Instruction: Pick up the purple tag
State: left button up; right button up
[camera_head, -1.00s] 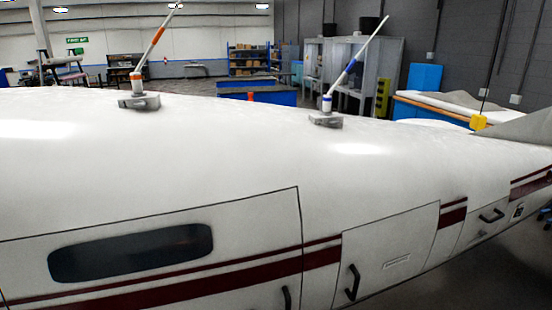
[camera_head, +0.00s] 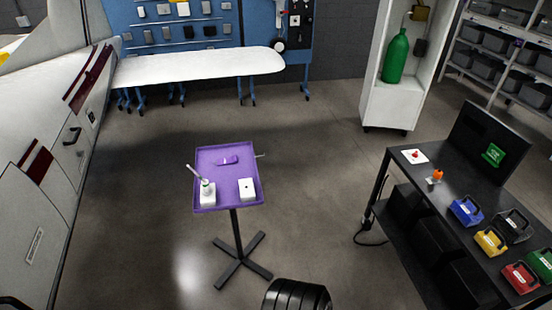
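A small purple piece (camera_head: 229,160), which looks like the tag, lies on the purple tray (camera_head: 215,178) of a stand in the middle of the head view. It is nearly the same colour as the tray, so its outline is hard to make out. A white block with an upright stick (camera_head: 207,193) and a white box (camera_head: 247,189) are nearer on the same tray. Neither gripper shows clearly in this view. A dark ribbed rounded shape at the bottom edge, right of the stand's foot, cannot be made out as a gripper.
The stand has a dark post and crossed feet (camera_head: 240,262) on open floor. A black workbench (camera_head: 455,205) with coloured cases is at right. The white aircraft (camera_head: 45,150) is at left. A white wing-like panel (camera_head: 200,66) and an open cabinet (camera_head: 393,100) are behind.

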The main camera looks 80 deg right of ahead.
aim_at(233, 160)
jog(key=z, duration=2.35)
